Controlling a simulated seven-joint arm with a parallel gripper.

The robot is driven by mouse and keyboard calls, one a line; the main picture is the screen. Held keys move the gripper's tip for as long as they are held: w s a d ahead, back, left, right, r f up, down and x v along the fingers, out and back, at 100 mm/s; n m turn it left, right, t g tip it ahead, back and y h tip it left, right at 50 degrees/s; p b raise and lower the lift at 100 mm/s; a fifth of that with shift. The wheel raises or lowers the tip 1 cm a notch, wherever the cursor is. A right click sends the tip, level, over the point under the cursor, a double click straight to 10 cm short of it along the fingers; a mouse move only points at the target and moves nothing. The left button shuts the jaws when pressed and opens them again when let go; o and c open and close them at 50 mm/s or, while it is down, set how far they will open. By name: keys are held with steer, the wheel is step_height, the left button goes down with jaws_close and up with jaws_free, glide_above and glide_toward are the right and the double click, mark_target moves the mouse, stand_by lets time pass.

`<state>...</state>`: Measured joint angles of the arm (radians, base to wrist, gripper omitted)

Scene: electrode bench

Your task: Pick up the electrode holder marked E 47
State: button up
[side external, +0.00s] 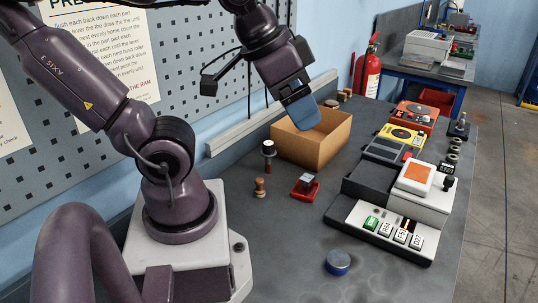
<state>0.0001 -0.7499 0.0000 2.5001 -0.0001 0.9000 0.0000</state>
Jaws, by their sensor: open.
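A row of small marked blocks sits in the front slots of a grey and white machine (385,203). The leftmost block is green (371,223); the others, such as the rightmost white block (417,242), have white faces with dark characters. The marks are too small to read surely, so I cannot tell which is E 47. My gripper (303,116) has blue fingers pointing down over the open cardboard box (301,148), well up and left of the blocks. It is open; the fingers overlap from this side, and I see nothing held.
A dark-topped post (268,150), a brown wooden piece (260,188) and a red block (305,189) stand left of the machine. A blue round tin (338,262) lies in front. Yellow (401,138) and red (415,115) devices are behind. The bench front is mostly clear.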

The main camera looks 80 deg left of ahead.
steer(key=shift+c, duration=1)
